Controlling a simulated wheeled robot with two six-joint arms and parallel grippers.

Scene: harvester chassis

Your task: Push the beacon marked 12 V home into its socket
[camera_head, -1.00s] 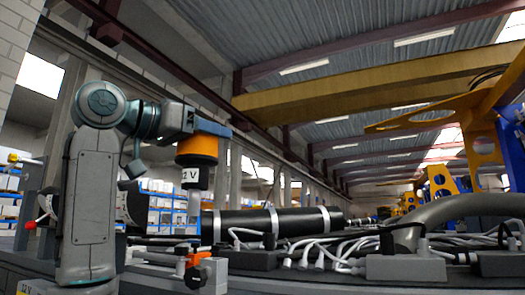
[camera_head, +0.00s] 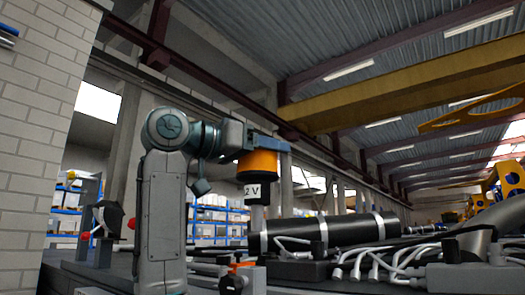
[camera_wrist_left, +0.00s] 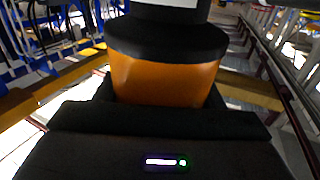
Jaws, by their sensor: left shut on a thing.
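The beacon (camera_head: 260,164) has an orange body and a dark base with a white label; "2 V" is readable on it in the head view. My left gripper (camera_head: 268,147) is shut on the orange body from above and holds the beacon upright, base down. In the left wrist view the orange body (camera_wrist_left: 163,80) sits between the dark jaws, with the black base beyond it. A light grey post (camera_head: 257,217) shows directly below the label; I cannot tell whether it is a stem or something behind. No socket can be clearly made out. My right gripper is not in view.
A black cylinder with pale bands (camera_head: 340,230) lies to the right of the beacon. White hoses (camera_head: 375,262) crowd the chassis at right. A small grey block with orange parts (camera_head: 243,275) is below the beacon. A red knob (camera_head: 85,236) is at left.

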